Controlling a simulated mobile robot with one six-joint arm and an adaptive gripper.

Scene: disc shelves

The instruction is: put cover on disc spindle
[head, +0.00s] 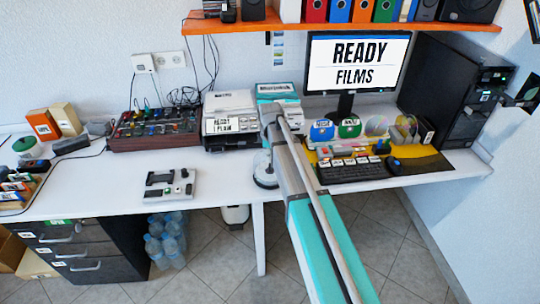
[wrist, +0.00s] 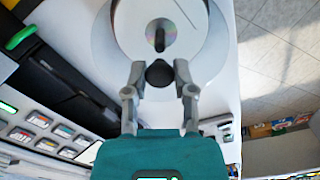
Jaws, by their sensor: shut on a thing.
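In the wrist view my gripper (wrist: 159,68) has its two fingers on either side of a dark round knob (wrist: 158,75), and it is shut on it. The knob appears to belong to the clear cover, whose walls are hard to make out. Beyond the fingertips is the disc spindle (wrist: 158,38), a dark post through a shiny disc centre, within a pale round shape. In the head view the round spindle base (head: 264,178) shows partly behind my arm, near the table's front edge. My gripper is hidden there. I cannot tell the gap between cover and spindle.
A printer (head: 229,120) stands behind the spindle. A grey device (head: 170,185) lies to the left, with clear white table around it. A keyboard (head: 352,170) and discs (head: 376,126) are to the right. The tiled floor (wrist: 282,50) begins right of the table edge in the wrist view.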

